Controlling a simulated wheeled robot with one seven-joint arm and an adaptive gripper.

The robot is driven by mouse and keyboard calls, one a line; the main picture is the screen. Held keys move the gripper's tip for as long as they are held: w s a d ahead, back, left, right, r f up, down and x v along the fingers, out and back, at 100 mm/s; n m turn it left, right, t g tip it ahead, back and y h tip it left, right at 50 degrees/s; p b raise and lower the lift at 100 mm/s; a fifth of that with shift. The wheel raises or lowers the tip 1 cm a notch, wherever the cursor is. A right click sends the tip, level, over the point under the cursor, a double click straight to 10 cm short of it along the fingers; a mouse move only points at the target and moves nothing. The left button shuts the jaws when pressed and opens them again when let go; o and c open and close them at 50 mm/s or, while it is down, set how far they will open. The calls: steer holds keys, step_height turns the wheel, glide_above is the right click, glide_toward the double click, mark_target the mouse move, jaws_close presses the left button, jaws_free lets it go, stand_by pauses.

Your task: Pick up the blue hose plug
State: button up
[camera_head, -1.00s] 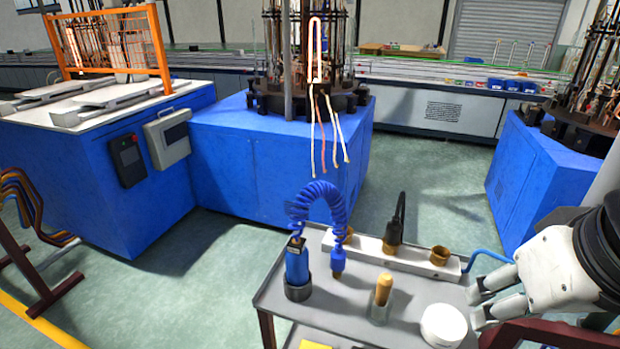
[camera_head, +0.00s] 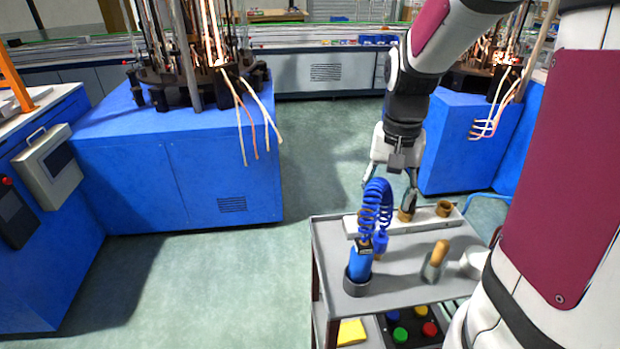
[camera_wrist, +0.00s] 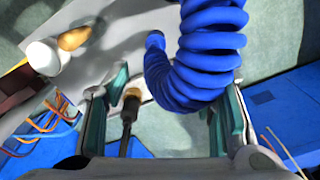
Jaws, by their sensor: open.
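The blue hose plug (camera_head: 381,243) hangs at the lower end of a blue coiled hose (camera_head: 374,205), beside a blue cylinder (camera_head: 360,263) in a dark cup on the grey cart. My gripper (camera_head: 388,192) is open above the cart's back strip, at the coil's upper part. In the wrist view, my open gripper (camera_wrist: 160,118) has nothing clasped. The coil (camera_wrist: 210,50) arches close in front, nearer the right finger. A black plug with a brass end (camera_wrist: 130,105) shows between the fingers, nearer the left one. I cannot clearly tell the blue plug from the hose in the wrist view.
A white strip (camera_head: 353,226) with brass sockets (camera_head: 444,209) runs along the cart's back. A wooden-handled item (camera_head: 439,252) in a clear cup and a white round item (camera_head: 474,262) stand to the right. Blue machine bases (camera_head: 180,165) stand behind. The cart's front middle is clear.

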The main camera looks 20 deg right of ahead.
mark_target(381, 240)
steer(key=f, duration=0.9)
steer(key=shift+d, duration=0.25)
steer(key=shift+w+d+f, duration=0.1)
steer(key=shift+d+f, duration=0.1)
steer(key=shift+f, duration=1.1)
steer(key=shift+w+d+f, duration=0.1)
steer(key=shift+d+f, duration=0.05)
steer(key=shift+f, duration=1.1)
jaws_close()
